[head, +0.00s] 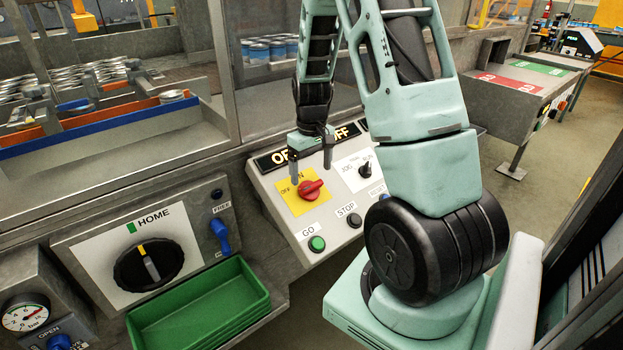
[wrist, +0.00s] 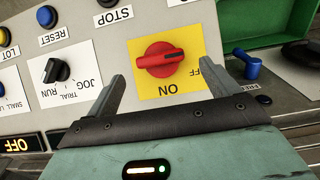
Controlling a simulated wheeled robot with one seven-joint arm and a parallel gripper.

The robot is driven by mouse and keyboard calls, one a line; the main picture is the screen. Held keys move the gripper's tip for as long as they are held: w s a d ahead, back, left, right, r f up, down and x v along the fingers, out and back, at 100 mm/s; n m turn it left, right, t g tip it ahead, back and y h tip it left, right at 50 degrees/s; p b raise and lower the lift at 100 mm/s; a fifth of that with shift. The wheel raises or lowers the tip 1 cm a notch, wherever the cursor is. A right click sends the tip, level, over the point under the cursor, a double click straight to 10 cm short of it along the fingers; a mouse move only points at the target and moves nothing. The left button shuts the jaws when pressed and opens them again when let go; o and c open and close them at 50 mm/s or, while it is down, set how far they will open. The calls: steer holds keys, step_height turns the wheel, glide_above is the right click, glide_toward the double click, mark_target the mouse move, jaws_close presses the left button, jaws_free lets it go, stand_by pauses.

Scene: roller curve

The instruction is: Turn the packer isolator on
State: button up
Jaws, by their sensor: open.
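The packer isolator is a red rotary knob (head: 311,189) on a yellow plate marked ON and OFF, on the grey sloping control panel. In the wrist view the knob (wrist: 160,59) lies crosswise, its black-marked end toward the OFF side. ON is printed on the plate's edge nearest my gripper. My gripper (head: 310,166) is open and empty, above the plate at the knob's ON side. In the wrist view my gripper (wrist: 163,76) has one finger on each side of the knob, apart from it. The exact height above the panel is unclear.
A JOG/RUN selector (head: 365,170), a green GO button (head: 317,243) and a black STOP button (head: 354,220) sit close by. A lit display (head: 272,158) is behind. A green tray (head: 215,300), a large HOME dial (head: 147,265) and a blue lever (head: 220,235) are left.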

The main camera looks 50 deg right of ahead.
mark_target(309, 189)
steer(key=shift+f, duration=1.9)
steer(key=c, duration=1)
